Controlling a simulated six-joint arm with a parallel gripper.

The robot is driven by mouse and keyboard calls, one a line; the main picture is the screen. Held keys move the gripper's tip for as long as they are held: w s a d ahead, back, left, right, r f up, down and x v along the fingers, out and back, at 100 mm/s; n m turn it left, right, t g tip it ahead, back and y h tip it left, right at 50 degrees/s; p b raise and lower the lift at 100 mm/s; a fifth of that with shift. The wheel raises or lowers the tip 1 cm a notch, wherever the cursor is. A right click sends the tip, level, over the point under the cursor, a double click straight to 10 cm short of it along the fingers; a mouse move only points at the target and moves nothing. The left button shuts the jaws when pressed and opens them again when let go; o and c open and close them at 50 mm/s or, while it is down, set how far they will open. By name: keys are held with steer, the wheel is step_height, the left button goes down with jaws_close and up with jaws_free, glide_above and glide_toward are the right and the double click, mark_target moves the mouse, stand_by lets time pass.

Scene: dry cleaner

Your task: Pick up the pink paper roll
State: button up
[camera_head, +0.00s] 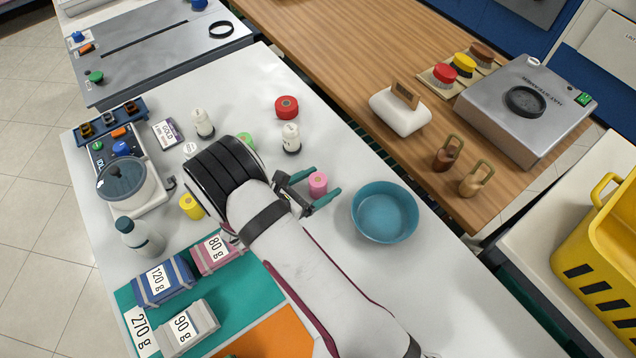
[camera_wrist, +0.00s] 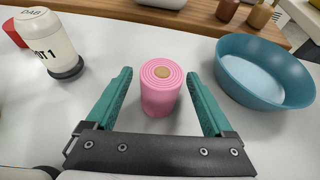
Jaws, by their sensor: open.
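The pink paper roll (camera_head: 318,184) stands upright on the white table, just left of the blue bowl. In the wrist view the pink paper roll (camera_wrist: 161,88) shows its ringed top with a tan core. My gripper (camera_head: 322,192) is open, with its teal fingers on either side of the roll. In the wrist view my gripper (camera_wrist: 160,92) has a visible gap between each finger and the roll, and holds nothing.
A blue bowl (camera_head: 385,211) stands close to the right finger. White bottles (camera_head: 291,138), a red roll (camera_head: 287,107), a green roll (camera_head: 246,140) and a yellow roll (camera_head: 191,206) are nearby. Labelled weight blocks (camera_head: 163,282) lie at lower left. The table beyond the roll is clear.

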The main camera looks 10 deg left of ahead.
steer(key=x, duration=0.2)
steer(key=shift+w+d+f, duration=0.1)
steer(key=shift+w+d, duration=0.05)
steer(key=shift+w, duration=0.1)
jaws_close()
